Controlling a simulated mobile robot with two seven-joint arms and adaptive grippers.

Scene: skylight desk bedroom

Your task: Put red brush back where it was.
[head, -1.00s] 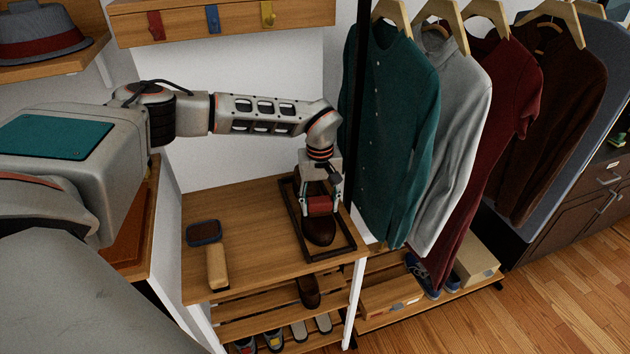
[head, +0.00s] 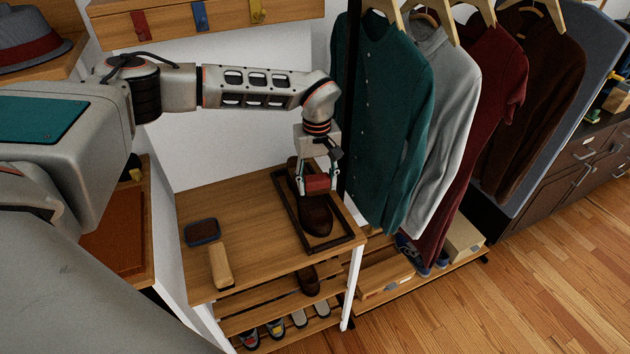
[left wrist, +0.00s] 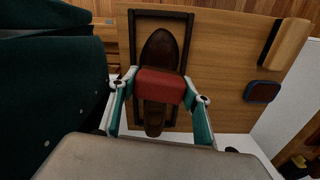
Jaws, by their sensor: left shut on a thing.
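The red brush (head: 317,183) is in my left gripper (head: 317,186), which is shut on it. In the left wrist view the red brush (left wrist: 160,86) lies across between the two fingers of the left gripper (left wrist: 160,95). It is over a brown shoe (head: 315,218) that sits inside a dark rectangular frame (head: 353,238) on the wooden bench top (head: 240,200). In the left wrist view the brush covers the middle of the shoe (left wrist: 159,52). I cannot tell whether brush and shoe touch. My right gripper is not in view.
A wooden-handled brush (head: 220,265) and a blue-rimmed dark item (head: 202,232) lie on the bench's left part. Clothes such as a green shirt (head: 385,120) hang close at the right. Shoes stand on the slatted shelves below. The bench between is clear.

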